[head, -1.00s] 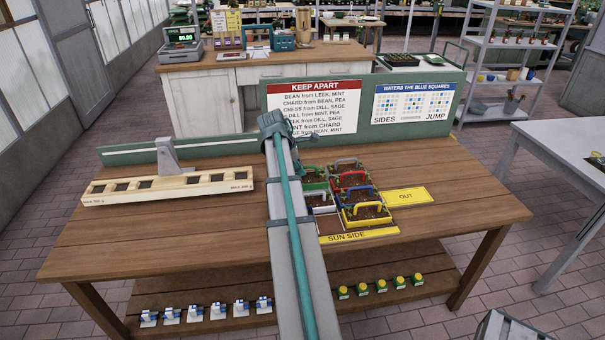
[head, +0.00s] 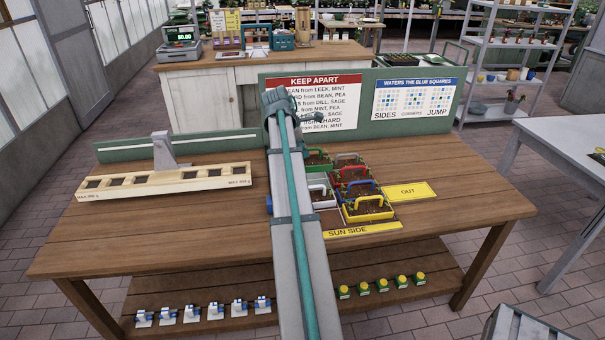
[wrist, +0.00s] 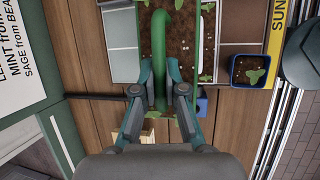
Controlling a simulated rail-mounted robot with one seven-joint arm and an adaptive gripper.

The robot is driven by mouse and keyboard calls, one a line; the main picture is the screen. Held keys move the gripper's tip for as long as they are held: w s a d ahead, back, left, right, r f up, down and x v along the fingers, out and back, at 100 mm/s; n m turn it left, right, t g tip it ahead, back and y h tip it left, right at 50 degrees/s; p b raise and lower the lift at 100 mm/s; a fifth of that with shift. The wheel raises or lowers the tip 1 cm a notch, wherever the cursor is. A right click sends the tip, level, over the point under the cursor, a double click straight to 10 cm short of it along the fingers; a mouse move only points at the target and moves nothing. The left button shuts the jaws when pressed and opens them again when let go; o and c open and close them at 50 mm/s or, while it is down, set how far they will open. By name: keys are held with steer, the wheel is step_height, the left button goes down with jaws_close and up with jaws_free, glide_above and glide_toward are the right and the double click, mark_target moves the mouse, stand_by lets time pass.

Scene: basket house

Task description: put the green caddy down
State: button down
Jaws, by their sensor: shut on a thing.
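The green caddy (head: 318,159) holds dark soil with small green seedlings. My gripper (wrist: 160,76) is shut on its green handle (wrist: 160,40) in the wrist view. The caddy appears raised at the back left of the caddy group, its left part hidden by my arm in the head view. A bare grey square (head: 319,181) shows just in front of it. Whether its underside touches anything is hidden.
White (head: 322,198), grey (head: 349,160), red (head: 353,175), blue (head: 360,189) and yellow (head: 368,209) caddies stand close by. The yellow OUT mat (head: 407,192) is empty. A long wooden balance (head: 165,182) is at left.

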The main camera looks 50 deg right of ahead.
steer(key=shift+w+d+f+p, duration=0.85)
steer(key=shift+w+d+f, duration=0.8)
steer(key=shift+f, duration=0.45)
steer(key=shift+w+d+f+p, duration=0.85)
steer(key=shift+w+d+f, duration=0.8)
steer(key=shift+f, duration=0.5)
steer(key=shift+w+d+f+p, duration=0.85)
steer(key=shift+w+d+f, duration=0.6)
steer(key=shift+d+f, duration=0.5)
steer(key=shift+a+f, duration=0.15)
steer(key=shift+f, duration=0.1)
steer(key=c, duration=1.2)
jaws_free()
steer(key=shift+c, duration=0.2)
steer(key=b+v, duration=0.3)
steer(key=v, duration=0.9)
steer(key=shift+s, duration=0.1)
